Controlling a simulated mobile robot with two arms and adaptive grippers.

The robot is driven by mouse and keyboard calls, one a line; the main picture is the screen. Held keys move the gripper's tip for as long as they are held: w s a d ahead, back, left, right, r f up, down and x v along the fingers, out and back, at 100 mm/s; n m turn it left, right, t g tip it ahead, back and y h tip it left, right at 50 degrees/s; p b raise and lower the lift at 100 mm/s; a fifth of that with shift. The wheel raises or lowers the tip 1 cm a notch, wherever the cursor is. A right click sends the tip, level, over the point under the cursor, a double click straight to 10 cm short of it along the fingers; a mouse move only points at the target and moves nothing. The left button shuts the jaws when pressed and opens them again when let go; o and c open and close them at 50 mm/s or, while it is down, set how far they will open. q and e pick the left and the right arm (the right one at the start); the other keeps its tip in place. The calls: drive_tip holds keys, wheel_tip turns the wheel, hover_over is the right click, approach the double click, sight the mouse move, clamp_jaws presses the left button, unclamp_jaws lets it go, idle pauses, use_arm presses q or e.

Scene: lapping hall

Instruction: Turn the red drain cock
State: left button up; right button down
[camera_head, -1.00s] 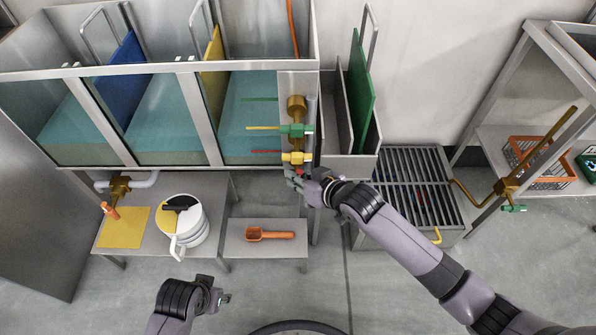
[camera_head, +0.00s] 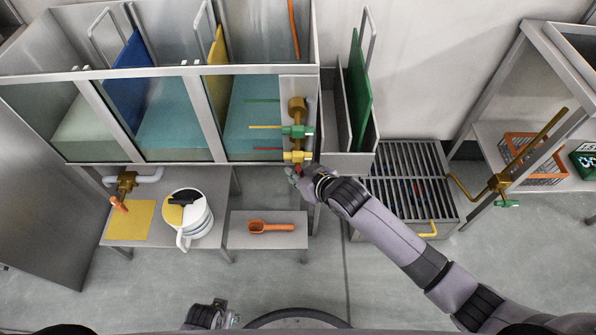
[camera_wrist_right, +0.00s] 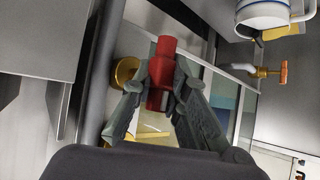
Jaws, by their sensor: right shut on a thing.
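The red drain cock (camera_wrist_right: 166,48) is upright in the right wrist view, between the two fingers of my right gripper (camera_wrist_right: 161,85), which touch it from both sides. In the head view my right gripper (camera_head: 296,174) is at the lower right corner of the tank, below the yellow-handled valve (camera_head: 298,156), and mostly hides the red cock. My left gripper (camera_head: 229,318) is low in the head view, apart from everything; its jaw opening cannot be made out.
Above are a green-handled valve (camera_head: 297,131) and the glass-fronted tank (camera_head: 215,121). A low stand (camera_head: 240,216) holds an orange scoop (camera_head: 270,227). A white jug (camera_head: 197,230) stands left. A floor grate (camera_head: 410,184) lies right. The front floor is clear.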

idle(0.4)
drive_tip(key=c, duration=1.6)
unclamp_jaws()
drive_tip(key=shift+o, duration=0.2)
drive_tip(key=v, duration=1.2)
drive_tip(key=shift+f, duration=0.1)
